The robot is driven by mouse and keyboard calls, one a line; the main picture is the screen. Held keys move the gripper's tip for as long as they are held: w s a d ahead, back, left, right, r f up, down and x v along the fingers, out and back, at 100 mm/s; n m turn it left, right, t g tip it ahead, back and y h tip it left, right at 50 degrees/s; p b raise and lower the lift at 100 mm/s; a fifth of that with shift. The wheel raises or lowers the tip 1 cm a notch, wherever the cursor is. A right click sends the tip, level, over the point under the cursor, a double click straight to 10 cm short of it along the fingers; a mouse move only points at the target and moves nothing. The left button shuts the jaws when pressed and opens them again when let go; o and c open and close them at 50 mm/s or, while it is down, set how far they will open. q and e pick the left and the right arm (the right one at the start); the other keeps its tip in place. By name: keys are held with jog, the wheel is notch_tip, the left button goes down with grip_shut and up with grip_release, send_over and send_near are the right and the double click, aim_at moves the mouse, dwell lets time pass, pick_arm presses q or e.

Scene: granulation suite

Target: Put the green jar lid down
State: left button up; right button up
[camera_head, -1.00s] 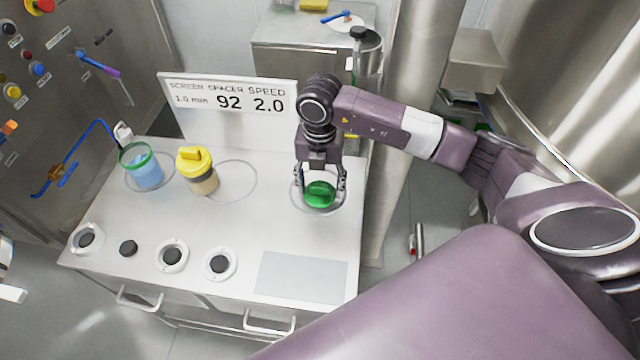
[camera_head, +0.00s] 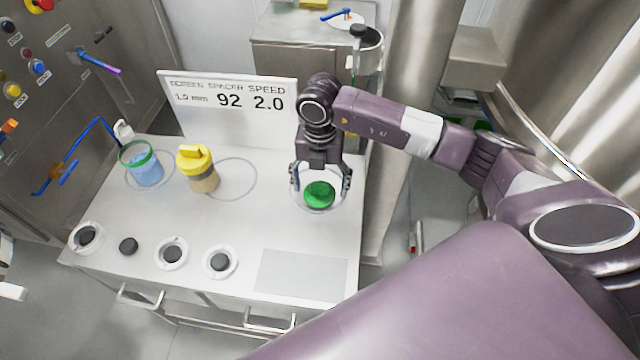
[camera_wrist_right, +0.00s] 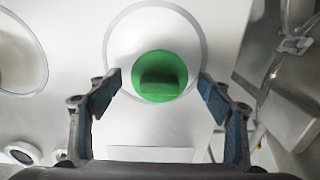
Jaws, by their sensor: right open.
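The green jar lid (camera_head: 319,194) lies on the white worktop (camera_head: 240,225) inside a thin printed ring at the right side. It also shows in the right wrist view (camera_wrist_right: 160,76), with a raised grip bar across its top. My right gripper (camera_head: 320,186) is open over the lid, with one finger on each side and a gap to both. In the right wrist view the open fingers (camera_wrist_right: 160,92) stand clear of the lid. A jar with blue contents and an open green rim (camera_head: 144,165) stands at the left of the worktop. My left gripper does not show.
A yellow-lidded jar (camera_head: 198,170) stands near an empty ring (camera_head: 232,179). A sign board (camera_head: 228,112) stands along the back edge. Several round fittings, some with black discs (camera_head: 172,254), line the front left. A grey rectangle (camera_head: 302,275) marks the front right.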

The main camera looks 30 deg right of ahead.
aim_at(320, 184)
notch_tip(320, 184, up, 12)
jog(key=b, duration=0.3)
dwell(0.4)
